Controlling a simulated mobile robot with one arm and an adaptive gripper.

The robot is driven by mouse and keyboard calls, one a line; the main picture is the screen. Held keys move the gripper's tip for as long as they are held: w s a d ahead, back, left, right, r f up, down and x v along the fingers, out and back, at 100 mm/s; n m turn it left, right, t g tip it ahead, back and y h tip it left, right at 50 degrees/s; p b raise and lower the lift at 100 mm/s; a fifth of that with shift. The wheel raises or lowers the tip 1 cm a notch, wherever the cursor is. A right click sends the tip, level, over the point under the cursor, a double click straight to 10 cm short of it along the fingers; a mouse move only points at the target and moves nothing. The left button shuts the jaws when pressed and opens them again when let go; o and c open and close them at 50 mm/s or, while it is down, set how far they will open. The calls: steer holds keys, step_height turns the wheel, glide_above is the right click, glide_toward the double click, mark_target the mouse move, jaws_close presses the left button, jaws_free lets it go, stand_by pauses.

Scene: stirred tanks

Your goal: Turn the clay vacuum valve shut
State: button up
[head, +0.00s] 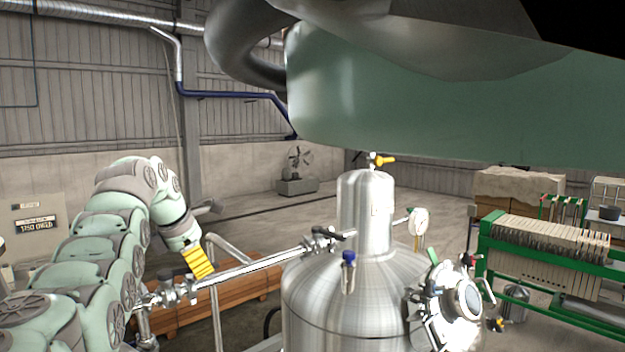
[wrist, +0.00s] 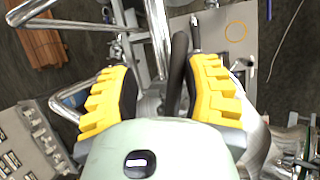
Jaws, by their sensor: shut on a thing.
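My gripper (head: 198,263) has ribbed yellow fingers and points down at the left, beside the silver pipe that runs to the tank. In the wrist view my gripper (wrist: 160,72) has its fingers well apart, with a dark curved handle (wrist: 178,72) between them, close to the right finger. Its exact contact is hard to see. A metal valve (head: 172,291) sits on the pipe just below left of the fingers, and another valve (head: 321,240) with a dark lever is near the tank. I see no label naming the clay vacuum valve.
The steel tank (head: 350,300) stands in the middle, with a gauge (head: 419,222), a blue-handled valve (head: 348,262) and a yellow-handled valve (head: 382,160). A green-framed filter press (head: 545,250) is at the right. Stacked timber (head: 243,291) lies behind the pipe. Open floor shows farther back.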

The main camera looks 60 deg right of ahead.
mark_target(186, 268)
steer(key=shift+w+d+r+n+p, duration=0.1)
steer(key=shift+r+n+p, duration=0.2)
steer(key=shift+p, duration=0.7)
steer(key=b, duration=0.2)
steer(key=shift+w+f+b, duration=0.1)
steer(key=shift+b, duration=0.2)
steer(key=b+v, duration=0.5)
steer(key=shift+a+r, duration=0.25)
steer(key=shift+a, duration=0.05)
steer(key=shift+a+r+b, duration=0.2)
steer(key=shift+r+b, duration=0.4)
steer(key=shift+b, duration=0.5)
steer(key=p+v, duration=0.5)
steer(key=v, duration=0.3)
steer(key=shift+s+r, duration=0.25)
steer(key=shift+s, duration=0.05)
steer(key=shift+a, duration=0.1)
steer(key=shift+s, duration=0.1)
